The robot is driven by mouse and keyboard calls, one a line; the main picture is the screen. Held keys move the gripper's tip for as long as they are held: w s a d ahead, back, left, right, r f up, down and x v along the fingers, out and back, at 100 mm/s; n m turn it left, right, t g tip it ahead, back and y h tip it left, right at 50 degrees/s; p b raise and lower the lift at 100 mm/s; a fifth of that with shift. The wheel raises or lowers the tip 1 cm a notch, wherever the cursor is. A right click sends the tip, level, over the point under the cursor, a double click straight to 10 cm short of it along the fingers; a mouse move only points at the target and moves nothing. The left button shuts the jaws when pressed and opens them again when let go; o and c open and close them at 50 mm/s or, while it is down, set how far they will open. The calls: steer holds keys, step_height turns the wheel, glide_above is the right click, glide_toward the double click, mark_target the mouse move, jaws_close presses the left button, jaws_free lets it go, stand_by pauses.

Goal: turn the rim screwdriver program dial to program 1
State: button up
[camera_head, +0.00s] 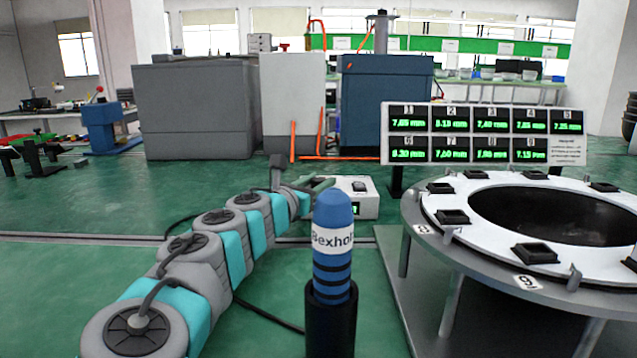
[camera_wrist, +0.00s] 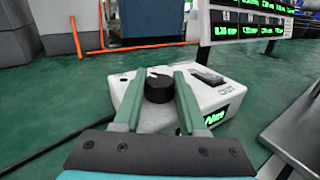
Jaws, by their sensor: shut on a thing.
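The program dial (camera_wrist: 159,88) is a round black knob on top of a white controller box (camera_wrist: 135,96). My gripper (camera_wrist: 157,80) has its two green fingers shut on the knob, one on each side. The box has a black rocker switch (camera_wrist: 207,76) and a small green display (camera_wrist: 215,117), whose text I cannot read surely. In the head view the box (camera_head: 362,205) stands beyond the screwdriver, and my gripper (camera_head: 318,184) reaches its left part. There the knob is hidden or too small to tell. The blue screwdriver (camera_head: 332,270), labelled Bexhol-, stands upright in a black holder (camera_head: 331,325).
A round rack with a white ring (camera_head: 450,198) and several black sockets stands on a grey table (camera_head: 440,310) at right. A board of green readouts (camera_head: 483,133) stands behind it. A dark cable (camera_head: 268,315) lies on the green floor. Grey and blue cabinets stand farther back.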

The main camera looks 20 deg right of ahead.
jaws_close()
steer(key=shift+s+t, duration=0.1)
steer(key=shift+t, duration=0.2)
steer(key=shift+d+n+t+y+b, duration=0.1)
steer(key=shift+n+t+y+b, duration=0.75)
steer(key=shift+n+t+y, duration=0.35)
steer(key=shift+n+t+y+b, duration=0.6)
steer(key=shift+n+y+b, duration=0.2)
steer(key=shift+y, duration=0.3)
steer(key=o, duration=0.9)
jaws_free()
steer(key=shift+c, duration=0.2)
